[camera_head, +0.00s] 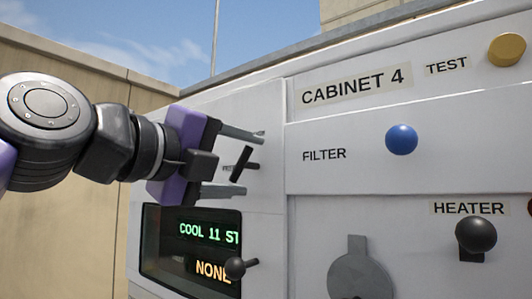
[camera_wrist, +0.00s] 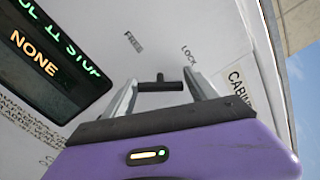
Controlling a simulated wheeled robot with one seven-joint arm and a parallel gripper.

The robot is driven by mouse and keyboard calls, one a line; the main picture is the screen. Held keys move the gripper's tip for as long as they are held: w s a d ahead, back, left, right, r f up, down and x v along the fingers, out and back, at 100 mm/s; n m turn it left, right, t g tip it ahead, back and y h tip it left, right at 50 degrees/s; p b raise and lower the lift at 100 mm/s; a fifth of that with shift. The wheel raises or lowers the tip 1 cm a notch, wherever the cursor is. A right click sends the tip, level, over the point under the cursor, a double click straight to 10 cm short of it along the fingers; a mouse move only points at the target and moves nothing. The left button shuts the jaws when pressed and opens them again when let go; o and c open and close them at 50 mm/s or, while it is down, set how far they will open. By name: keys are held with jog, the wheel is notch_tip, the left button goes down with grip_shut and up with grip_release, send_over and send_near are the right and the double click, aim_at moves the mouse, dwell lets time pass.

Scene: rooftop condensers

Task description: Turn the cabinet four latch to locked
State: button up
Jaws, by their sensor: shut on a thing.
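The cabinet four latch is a black T-shaped handle (camera_head: 240,163) on the white panel, left of the CABINET 4 label (camera_head: 356,85). In the head view its bar stands tilted. In the wrist view the latch (camera_wrist: 160,86) lies across between the fingers, with the words FREE (camera_wrist: 133,42) and LOCK (camera_wrist: 189,54) on the panel beyond it. My gripper (camera_head: 252,162), purple with grey fingers, is shut on the latch, one finger at each end of its bar; the wrist view also shows my gripper (camera_wrist: 163,90). Which word the latch points to is unclear.
A dark display (camera_head: 190,243) reading COOL 11 ST and NONE sits below my gripper, with a small black lever (camera_head: 236,267) at its edge. To the right are a blue FILTER knob (camera_head: 401,139), a yellow TEST button (camera_head: 506,49), a black HEATER knob (camera_head: 476,236) and a grey cover (camera_head: 356,272).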

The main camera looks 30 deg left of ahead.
jog(key=n, duration=0.3)
jog(key=shift+d+r+n+p, duration=0.1)
jog(key=shift+d+n+p, duration=0.1)
jog(key=shift+n+p, duration=0.1)
jog(key=shift+r+n+p, duration=0.1)
jog(key=shift+n+p, duration=0.25)
jog(key=shift+n, duration=1.25)
jog(key=o, duration=1.3)
jog(key=shift+d, duration=0.1)
jog(key=shift+s+a, duration=0.2)
jog(key=s+b, duration=0.1)
jog(key=s, duration=0.6)
jog(key=shift+s+a+b, duration=0.2)
jog(key=shift+s+b, duration=0.05)
jog(key=shift+b, duration=0.1)
